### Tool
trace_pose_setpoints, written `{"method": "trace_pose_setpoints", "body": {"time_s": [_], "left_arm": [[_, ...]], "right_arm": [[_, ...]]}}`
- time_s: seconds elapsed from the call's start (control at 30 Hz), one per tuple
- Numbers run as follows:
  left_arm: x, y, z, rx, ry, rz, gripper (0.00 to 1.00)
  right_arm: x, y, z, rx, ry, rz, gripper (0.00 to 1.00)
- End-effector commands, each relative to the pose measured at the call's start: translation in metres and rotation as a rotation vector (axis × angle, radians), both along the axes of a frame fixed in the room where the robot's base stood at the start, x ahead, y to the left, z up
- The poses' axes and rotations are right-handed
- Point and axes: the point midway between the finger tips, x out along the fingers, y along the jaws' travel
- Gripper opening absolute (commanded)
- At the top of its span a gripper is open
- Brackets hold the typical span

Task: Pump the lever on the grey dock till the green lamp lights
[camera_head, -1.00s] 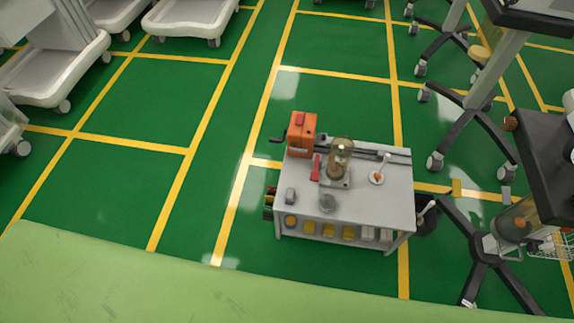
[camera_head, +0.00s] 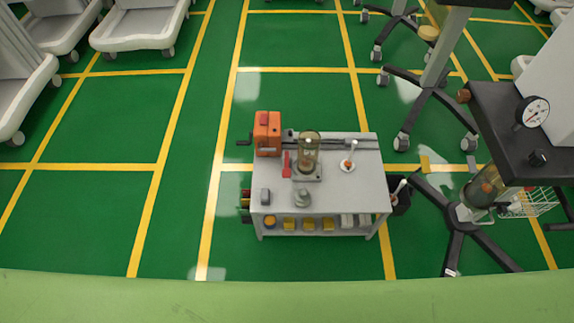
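A small grey work table (camera_head: 345,192) stands on the green floor near the middle of the head view. On its top, a clear amber-tinted canister (camera_head: 308,150) stands upright on a small pale grey base (camera_head: 306,174), which may be the grey dock. A red piece (camera_head: 287,164) beside its left edge may be the lever; I cannot tell if they are joined. No lit green lamp can be made out at this size. Neither of my grippers is in view.
An orange box with a crank (camera_head: 267,134) stands at the table's back left. A dark-topped cart with a gauge (camera_head: 533,111) stands at the right. A light green surface (camera_head: 290,300) crosses the foreground. Floor left of the table is clear.

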Motion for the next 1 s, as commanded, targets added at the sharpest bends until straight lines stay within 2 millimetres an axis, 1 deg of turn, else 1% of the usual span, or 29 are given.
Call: {"method": "trace_pose_setpoints", "body": {"time_s": [0.03,0.13,0.17,1.0], "left_arm": [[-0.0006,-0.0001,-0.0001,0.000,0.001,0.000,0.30],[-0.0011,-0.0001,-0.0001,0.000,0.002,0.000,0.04],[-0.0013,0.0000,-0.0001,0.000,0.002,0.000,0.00],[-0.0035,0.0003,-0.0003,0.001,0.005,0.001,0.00]], "right_arm": [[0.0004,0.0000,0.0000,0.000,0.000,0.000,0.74],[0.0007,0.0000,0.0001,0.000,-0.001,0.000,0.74],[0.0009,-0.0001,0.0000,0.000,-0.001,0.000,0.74],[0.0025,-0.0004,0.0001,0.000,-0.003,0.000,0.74]]}}
